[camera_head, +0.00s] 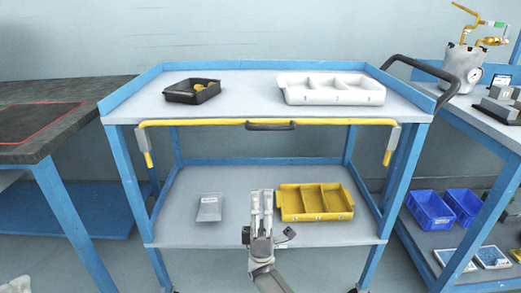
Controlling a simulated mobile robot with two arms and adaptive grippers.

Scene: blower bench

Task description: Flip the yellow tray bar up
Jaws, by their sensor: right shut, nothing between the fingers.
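The yellow tray bar (205,122) runs level along the front of the cart's top shelf, just below the shelf surface. Its bent yellow ends hang down beside grey brackets at the left and right posts. A dark handle (270,126) sits at the bar's middle. My right gripper (261,194) is shut and empty, fingers pointing up. In the picture it is below the bar's middle, apart from it, in front of the lower shelf. My left gripper is not in view.
The cart's top shelf (240,98) holds a black tray (191,97) and a white divided tray (331,98). The lower shelf (180,230) holds a yellow divided tray (315,215) and a small clear tray (209,214). Benches flank the cart.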

